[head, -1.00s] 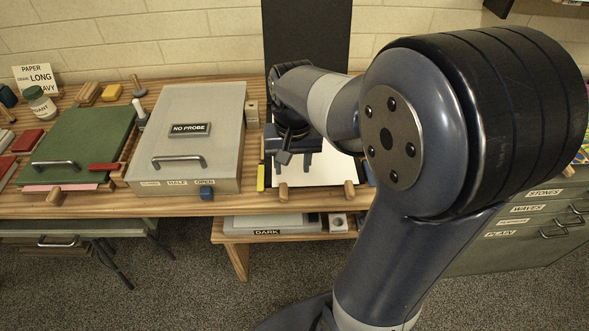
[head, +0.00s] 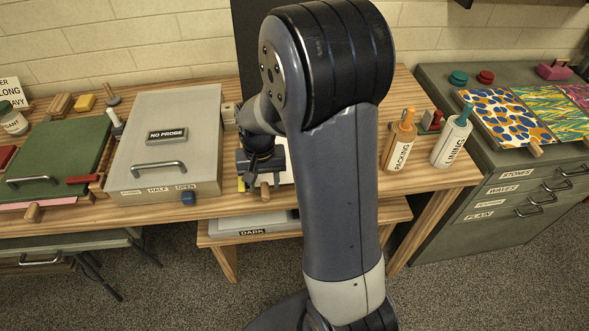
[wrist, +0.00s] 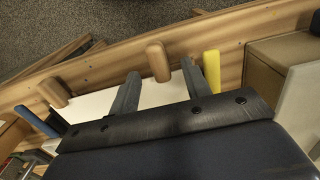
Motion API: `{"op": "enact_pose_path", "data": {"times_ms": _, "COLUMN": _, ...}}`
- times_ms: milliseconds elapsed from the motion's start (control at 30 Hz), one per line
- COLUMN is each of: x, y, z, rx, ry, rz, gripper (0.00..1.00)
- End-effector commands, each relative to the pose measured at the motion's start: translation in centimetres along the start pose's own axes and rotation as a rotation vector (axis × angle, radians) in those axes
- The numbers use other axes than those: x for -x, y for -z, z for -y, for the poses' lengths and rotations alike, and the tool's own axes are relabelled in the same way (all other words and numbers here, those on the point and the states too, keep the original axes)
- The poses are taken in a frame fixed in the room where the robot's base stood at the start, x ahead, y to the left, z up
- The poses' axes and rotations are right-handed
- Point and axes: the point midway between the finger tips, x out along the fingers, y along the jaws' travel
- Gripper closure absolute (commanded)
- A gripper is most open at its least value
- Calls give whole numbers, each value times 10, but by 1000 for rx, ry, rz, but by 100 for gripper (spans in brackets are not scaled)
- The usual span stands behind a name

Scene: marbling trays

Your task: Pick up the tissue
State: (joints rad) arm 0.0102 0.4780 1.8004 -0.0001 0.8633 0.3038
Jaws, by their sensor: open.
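I cannot pick out a tissue for certain. A flat white sheet (wrist: 95,107) lies under my gripper (wrist: 166,68) in the wrist view, between wooden pegs at the table's edge; I cannot tell whether it is the tissue. My gripper is open, its fingers apart, with nothing seen between them but the sheet and a wooden peg (wrist: 157,60). In the head view my gripper (head: 262,184) hangs over the table's front, right of the grey lidded box (head: 190,112). My arm hides most of the sheet there.
The grey box marked NO PROBE and a green tray (head: 60,155) stand to the left. A yellow strip (wrist: 222,95) and a blue strip (wrist: 37,122) flank the sheet. Orange (head: 398,140) and white (head: 452,138) bottles stand right of my arm.

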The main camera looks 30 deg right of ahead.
Motion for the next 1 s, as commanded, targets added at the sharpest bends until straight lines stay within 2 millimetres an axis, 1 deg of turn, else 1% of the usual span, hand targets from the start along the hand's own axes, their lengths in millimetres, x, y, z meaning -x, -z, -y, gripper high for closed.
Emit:
{"op": "enact_pose_path", "data": {"times_ms": 33, "x": -7, "y": -1, "z": 0, "rx": 0, "ry": -1, "rz": 4, "gripper": 55}}
{"op": "enact_pose_path", "data": {"times_ms": 133, "x": -17, "y": -1, "z": 0, "rx": 0, "ry": -1, "rz": 3, "gripper": 55}}
{"op": "enact_pose_path", "data": {"times_ms": 233, "x": -21, "y": 0, "z": 0, "rx": 0, "ry": 0, "rz": 1, "gripper": 55}}
{"op": "enact_pose_path", "data": {"times_ms": 433, "x": -21, "y": 0, "z": 0, "rx": 0, "ry": 0, "rz": 0, "gripper": 55}}
{"op": "enact_pose_path", "data": {"times_ms": 900, "x": -21, "y": 0, "z": 0, "rx": 0, "ry": 0, "rz": 0, "gripper": 93}}
{"op": "enact_pose_path", "data": {"times_ms": 1000, "x": -20, "y": 0, "z": 0, "rx": 0, "ry": 0, "rz": 0, "gripper": 100}}
